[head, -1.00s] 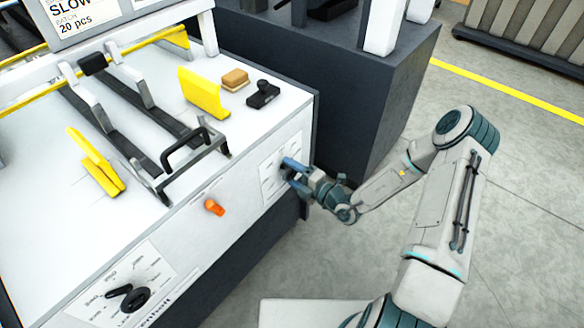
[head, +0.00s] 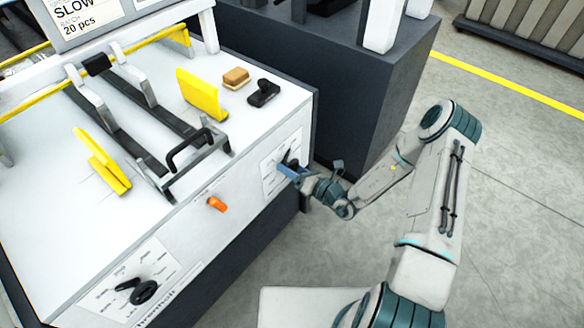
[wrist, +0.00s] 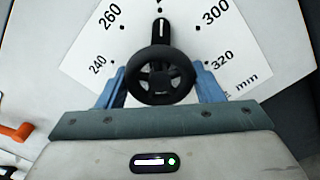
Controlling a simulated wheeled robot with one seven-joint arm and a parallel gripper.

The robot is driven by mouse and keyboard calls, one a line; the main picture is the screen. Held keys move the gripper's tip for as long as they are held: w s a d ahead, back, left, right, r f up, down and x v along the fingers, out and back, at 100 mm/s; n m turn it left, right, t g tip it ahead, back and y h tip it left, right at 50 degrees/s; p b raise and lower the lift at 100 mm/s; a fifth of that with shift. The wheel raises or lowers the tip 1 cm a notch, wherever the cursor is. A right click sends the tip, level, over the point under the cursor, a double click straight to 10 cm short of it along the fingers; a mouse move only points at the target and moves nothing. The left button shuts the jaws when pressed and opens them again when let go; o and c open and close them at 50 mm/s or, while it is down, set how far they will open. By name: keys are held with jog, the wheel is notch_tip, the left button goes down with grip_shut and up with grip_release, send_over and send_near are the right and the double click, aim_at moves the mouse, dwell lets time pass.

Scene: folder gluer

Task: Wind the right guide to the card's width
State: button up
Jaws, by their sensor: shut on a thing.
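The right guide (head: 201,95) is a yellow upright plate on the white machine top. A second yellow guide (head: 103,162) stands to its left. On the machine's front, a black knob (wrist: 161,75) with a round hub sits on a white dial (wrist: 240,50) marked 240, 260, 300 and 320 mm. The knob's white-lined pointer (wrist: 162,30) points up, between 260 and 300. My gripper (wrist: 161,88) is shut on the knob, one blue finger at each side. In the head view my gripper (head: 290,171) partly hides the dial.
An orange knob (head: 217,204) sticks out of the front panel left of my gripper. A lower black dial knob (head: 140,291) is at bottom left. A brown block (head: 236,77) and a black item (head: 264,93) lie near the right guide. A dark cabinet (head: 350,85) stands behind my arm.

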jog(key=n, duration=0.4)
jog(key=shift+n, duration=0.3)
jog(key=n, duration=0.4)
jog(key=shift+w+n, duration=0.1)
jog(key=shift+n, duration=0.2)
jog(key=n+b, duration=0.1)
jog(key=n, duration=0.3)
jog(key=shift+n, duration=0.3)
jog(key=shift+n+b, duration=0.9)
jog(key=shift+n, duration=1.2)
jog(key=o, duration=1)
jog(key=shift+c, duration=0.2)
jog(key=shift+d, duration=0.1)
